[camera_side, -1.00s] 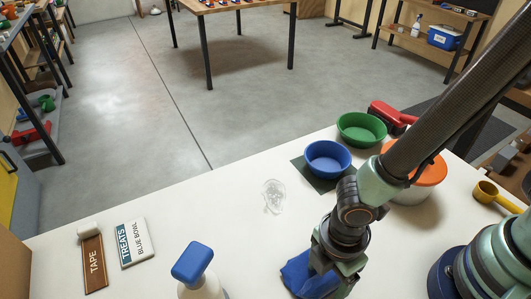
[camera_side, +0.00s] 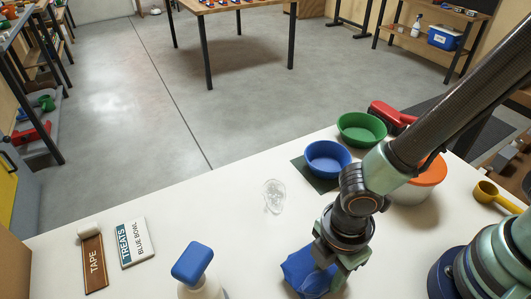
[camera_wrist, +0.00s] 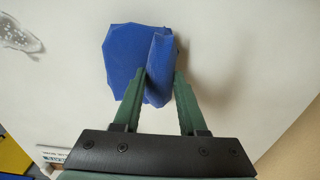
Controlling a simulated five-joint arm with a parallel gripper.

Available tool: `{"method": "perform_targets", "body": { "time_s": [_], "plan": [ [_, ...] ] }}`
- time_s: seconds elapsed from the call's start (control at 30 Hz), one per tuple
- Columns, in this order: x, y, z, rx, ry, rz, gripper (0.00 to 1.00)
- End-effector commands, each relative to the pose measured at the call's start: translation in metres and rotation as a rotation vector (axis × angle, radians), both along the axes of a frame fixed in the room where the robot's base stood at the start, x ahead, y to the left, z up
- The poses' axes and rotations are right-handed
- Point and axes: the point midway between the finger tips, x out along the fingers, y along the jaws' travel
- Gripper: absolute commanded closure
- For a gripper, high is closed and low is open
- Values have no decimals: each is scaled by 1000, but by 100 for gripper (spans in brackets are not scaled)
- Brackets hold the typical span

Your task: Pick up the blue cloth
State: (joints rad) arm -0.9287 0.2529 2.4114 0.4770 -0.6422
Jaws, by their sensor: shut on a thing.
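The blue cloth (camera_side: 305,274) is at the front of the white table, below my gripper in the side view. It also shows in the wrist view (camera_wrist: 125,60), with a raised fold between my fingers. My gripper (camera_wrist: 160,82) is shut on this fold of the cloth. In the side view my gripper (camera_side: 325,258) points down and partly hides the cloth. I cannot tell whether the cloth is clear of the table.
A clear wet-looking patch (camera_side: 273,197) lies left of my arm. A blue bowl (camera_side: 327,160), a green bowl (camera_side: 361,130) and an orange-lidded container (camera_side: 433,172) stand behind. A blue-topped bottle (camera_side: 193,263) stands to the left, near two signs (camera_side: 133,243). The middle-left table is clear.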

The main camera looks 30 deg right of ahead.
Motion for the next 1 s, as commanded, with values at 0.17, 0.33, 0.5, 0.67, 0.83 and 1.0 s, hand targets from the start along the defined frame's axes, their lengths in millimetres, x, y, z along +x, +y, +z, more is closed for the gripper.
{"method": "perform_targets", "body": {
  "time_s": [0.17,0.33,0.5,0.67,0.83,1.0],
  "plan": [
    [1,2,37,8,-6,0,100],
    [1,1,78,9,-7,0,100],
    [1,1,123,9,-7,0,100],
    [0,1,156,5,-4,0,100],
    [0,0,176,1,-1,0,100],
    [0,0,184,0,0,0,100]
  ]
}}
